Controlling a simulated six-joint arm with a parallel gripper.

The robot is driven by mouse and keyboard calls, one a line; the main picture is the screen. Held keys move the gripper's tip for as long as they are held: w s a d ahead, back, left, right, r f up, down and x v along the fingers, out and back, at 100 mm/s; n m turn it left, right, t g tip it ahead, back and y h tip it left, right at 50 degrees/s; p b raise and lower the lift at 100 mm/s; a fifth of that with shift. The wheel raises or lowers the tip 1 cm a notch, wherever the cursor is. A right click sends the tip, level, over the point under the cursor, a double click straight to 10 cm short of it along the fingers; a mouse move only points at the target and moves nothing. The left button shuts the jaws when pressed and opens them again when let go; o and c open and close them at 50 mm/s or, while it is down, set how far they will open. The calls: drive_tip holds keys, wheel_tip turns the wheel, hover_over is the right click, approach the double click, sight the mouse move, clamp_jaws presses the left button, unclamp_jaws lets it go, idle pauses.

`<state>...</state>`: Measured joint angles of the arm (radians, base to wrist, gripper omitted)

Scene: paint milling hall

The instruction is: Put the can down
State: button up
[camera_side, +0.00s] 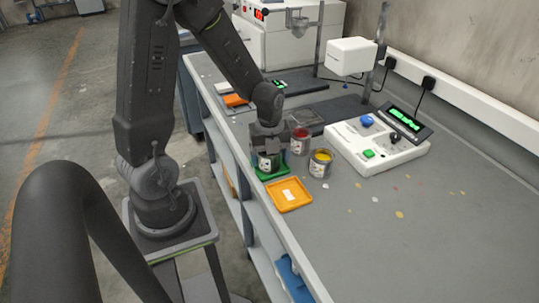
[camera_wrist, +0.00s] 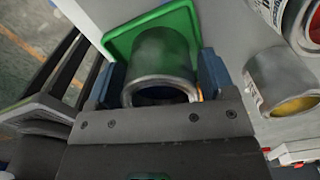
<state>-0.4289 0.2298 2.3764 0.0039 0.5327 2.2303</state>
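The can (camera_wrist: 160,62) is a grey metal paint can with a greenish tint, its dark open mouth towards the wrist camera. My gripper (camera_wrist: 163,80) has a blue-grey finger on each side of it, seemingly touching, so it looks shut on the can. In the side view, my gripper (camera_side: 267,148) is low over the bench's left edge, with the can (camera_side: 265,162) below it. The can is upright over the green tray (camera_side: 275,172), which also shows in the wrist view (camera_wrist: 118,42). I cannot tell whether its base touches the tray.
A can with red paint (camera_side: 299,140) and one with yellow paint (camera_side: 320,164) stand close to the right. An orange tray (camera_side: 290,195) with a white label lies in front. A white device (camera_side: 375,145) stands further right. The bench's front right is mostly clear.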

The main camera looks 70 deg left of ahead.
drive_tip(key=shift+o, duration=1)
wheel_tip(320, 180, up, 12)
drive_tip(key=s+d+r+n+t, duration=0.2)
drive_tip(key=s+d+r+n, duration=0.2)
drive_tip(key=n, duration=0.6)
drive_tip(key=s+d+r+n+t, duration=0.3)
drive_tip(key=s+d+r+n, duration=0.1)
drive_tip(key=d+n, duration=0.4)
drive_tip(key=shift+d+n+t, duration=0.25)
drive_tip(key=shift+n+t, duration=0.05)
drive_tip(key=shift+n, duration=1)
drive_tip(key=shift+w, duration=0.1)
